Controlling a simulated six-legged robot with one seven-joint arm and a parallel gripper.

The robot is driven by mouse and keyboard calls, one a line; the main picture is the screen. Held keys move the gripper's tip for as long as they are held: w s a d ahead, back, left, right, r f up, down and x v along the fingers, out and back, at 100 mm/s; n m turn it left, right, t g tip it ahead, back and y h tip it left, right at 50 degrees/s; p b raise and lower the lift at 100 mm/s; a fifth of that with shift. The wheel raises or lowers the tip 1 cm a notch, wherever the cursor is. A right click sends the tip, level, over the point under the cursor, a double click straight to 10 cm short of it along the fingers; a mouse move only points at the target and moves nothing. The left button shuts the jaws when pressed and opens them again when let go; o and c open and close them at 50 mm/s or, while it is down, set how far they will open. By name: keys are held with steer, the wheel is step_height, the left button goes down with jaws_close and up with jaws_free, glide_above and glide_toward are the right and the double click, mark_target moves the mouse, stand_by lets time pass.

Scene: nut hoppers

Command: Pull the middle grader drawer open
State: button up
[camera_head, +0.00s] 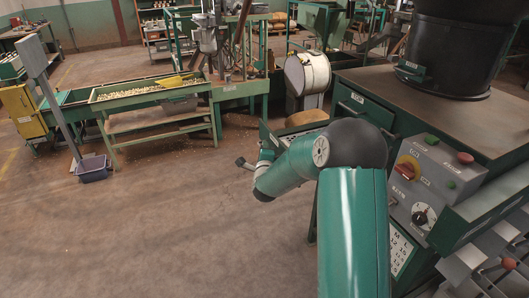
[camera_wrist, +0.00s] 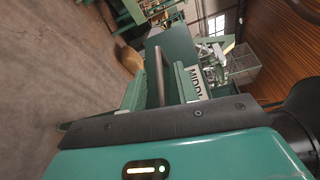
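The middle drawer shows in the wrist view as a green front with a partly cut-off "MIDDL" label (camera_wrist: 196,82) and a bar handle (camera_wrist: 159,75). The handle stands just beyond the dark edge of my gripper housing. In the head view, a green drawer front (camera_head: 271,137) with a pale label juts out left of the grader cabinet, partly behind my arm; it appears to be this drawer, standing out from the cabinet.
The top drawer (camera_head: 360,99) sits in the grader cabinet, above the middle one. A control panel (camera_head: 427,185) and black hopper (camera_head: 459,45) are at the right. A green nut table (camera_head: 150,92) and purple bin (camera_head: 93,168) stand left. Open floor lies left of my arm.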

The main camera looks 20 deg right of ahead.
steer(key=v, duration=1.3)
steer(key=shift+s+a, duration=0.2)
steer(key=shift+s, duration=0.15)
steer(key=shift+r, duration=0.15)
steer(key=s+a+r+n+g+y, duration=0.45)
steer(key=s+a+r+n, duration=0.3)
steer(key=n, duration=0.45)
steer(key=s+a+r+n+g, duration=0.1)
steer(key=s+r+n+g, duration=0.1)
steer(key=s+n, duration=0.4)
steer(key=s+a+r+n+g+y, duration=0.1)
steer(key=s+n+g, duration=0.3)
steer(key=s, duration=1.2)
steer(key=shift+s+a+r+n, duration=0.3)
steer(key=shift+a+r+n, duration=0.2)
steer(key=shift+n, duration=0.6)
